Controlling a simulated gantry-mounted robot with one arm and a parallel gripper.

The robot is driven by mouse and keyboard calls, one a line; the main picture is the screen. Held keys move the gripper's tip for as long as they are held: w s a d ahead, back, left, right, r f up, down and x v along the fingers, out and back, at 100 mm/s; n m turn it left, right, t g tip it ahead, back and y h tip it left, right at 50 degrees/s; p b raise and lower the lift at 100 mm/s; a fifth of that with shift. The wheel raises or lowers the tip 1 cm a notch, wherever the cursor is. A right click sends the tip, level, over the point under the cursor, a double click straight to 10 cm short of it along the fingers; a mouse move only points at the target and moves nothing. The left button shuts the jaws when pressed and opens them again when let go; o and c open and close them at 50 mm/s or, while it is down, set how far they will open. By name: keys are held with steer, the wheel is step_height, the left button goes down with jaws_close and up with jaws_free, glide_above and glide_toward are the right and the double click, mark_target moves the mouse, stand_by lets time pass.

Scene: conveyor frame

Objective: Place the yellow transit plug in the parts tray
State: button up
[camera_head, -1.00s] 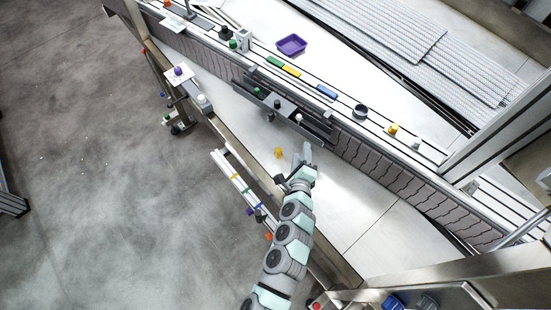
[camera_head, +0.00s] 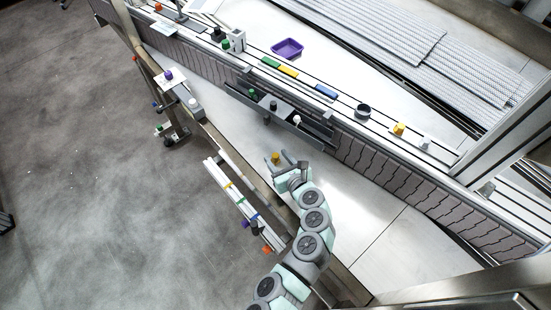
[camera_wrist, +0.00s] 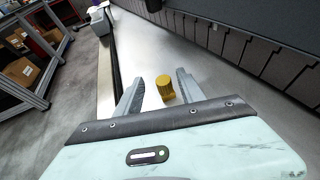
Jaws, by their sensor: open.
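A small yellow plug (camera_head: 276,157) stands on the pale metal surface in front of the conveyor. It also shows in the wrist view (camera_wrist: 165,88), between the fingers and nearer the right one. My gripper (camera_head: 279,160) is open around the plug's near side, with no clear contact; its fingers show in the wrist view (camera_wrist: 159,79). A dark grey long tray (camera_head: 311,129) on the conveyor's near side holds several small parts. A purple tray (camera_head: 288,49) lies beyond the rails. I cannot tell which is the parts tray.
Another yellow piece (camera_head: 399,129) sits on the rail at right, near a black ring (camera_head: 362,111). Green, yellow and blue bars (camera_head: 326,92) lie along the rail. A rack with coloured bands (camera_head: 230,191) is left of my arm. Bare metal surface lies to the right.

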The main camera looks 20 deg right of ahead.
mark_target(275, 155)
steer(key=b+x, duration=0.1)
steer(key=x, duration=0.4)
steer(key=shift+d+f, duration=0.15)
steer(key=shift+f, duration=0.1)
steer(key=shift+w, duration=0.3)
steer(key=shift+c, duration=0.4)
jaws_close()
